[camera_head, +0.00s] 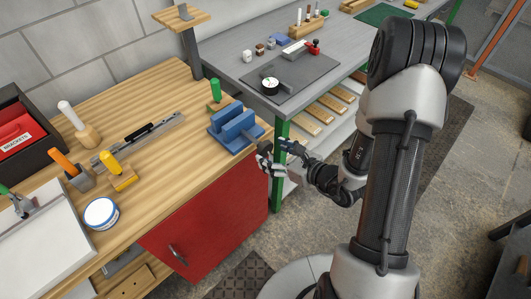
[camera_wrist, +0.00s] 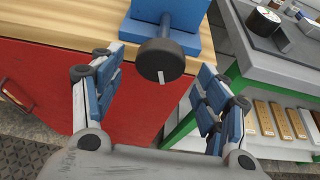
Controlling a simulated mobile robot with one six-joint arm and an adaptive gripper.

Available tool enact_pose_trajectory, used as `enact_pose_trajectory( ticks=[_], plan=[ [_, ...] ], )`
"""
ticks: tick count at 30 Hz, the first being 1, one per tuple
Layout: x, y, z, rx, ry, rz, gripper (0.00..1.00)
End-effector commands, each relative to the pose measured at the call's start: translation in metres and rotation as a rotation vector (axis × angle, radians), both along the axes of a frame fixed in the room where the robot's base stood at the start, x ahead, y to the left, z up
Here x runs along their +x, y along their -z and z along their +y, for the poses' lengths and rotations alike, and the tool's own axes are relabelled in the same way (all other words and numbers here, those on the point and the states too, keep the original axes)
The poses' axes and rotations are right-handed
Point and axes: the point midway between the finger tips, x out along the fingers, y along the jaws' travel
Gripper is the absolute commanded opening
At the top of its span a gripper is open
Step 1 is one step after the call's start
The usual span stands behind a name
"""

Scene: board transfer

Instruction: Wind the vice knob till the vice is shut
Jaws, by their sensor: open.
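The blue vice (camera_head: 237,128) stands at the right front corner of the wooden bench. Its two jaws stand one behind the other; how wide the gap is I cannot tell. In the wrist view, the vice knob (camera_wrist: 160,60), a dark round cylinder with a white mark, sticks out from the blue vice body (camera_wrist: 182,12) past the bench edge. My gripper (camera_head: 274,158) is just off the bench's front edge, facing the knob. In the wrist view, its blue-padded fingers (camera_wrist: 160,66) are spread wide, one on each side of the knob, with visible space between.
A green-handled tool (camera_head: 215,90) stands behind the vice. A rail (camera_head: 138,143) lies on the bench to its left. A red cabinet (camera_head: 210,220) is below. A grey table (camera_head: 235,60) with a green leg (camera_head: 279,165) stands close on the right.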

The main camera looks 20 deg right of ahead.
Motion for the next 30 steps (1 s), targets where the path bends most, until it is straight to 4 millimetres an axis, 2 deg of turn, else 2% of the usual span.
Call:
enact_pose_trajectory(
  ticks=[3,9,20,30],
  plan=[
    [0.016,0.009,0.011,0.000,-0.004,-0.001,0.68],
    [0.032,0.016,0.019,0.000,-0.001,0.000,0.68],
    [0.035,0.017,0.020,0.001,0.000,0.000,0.68],
    [0.035,0.017,0.020,0.001,0.000,0.000,0.45]
  ],
)
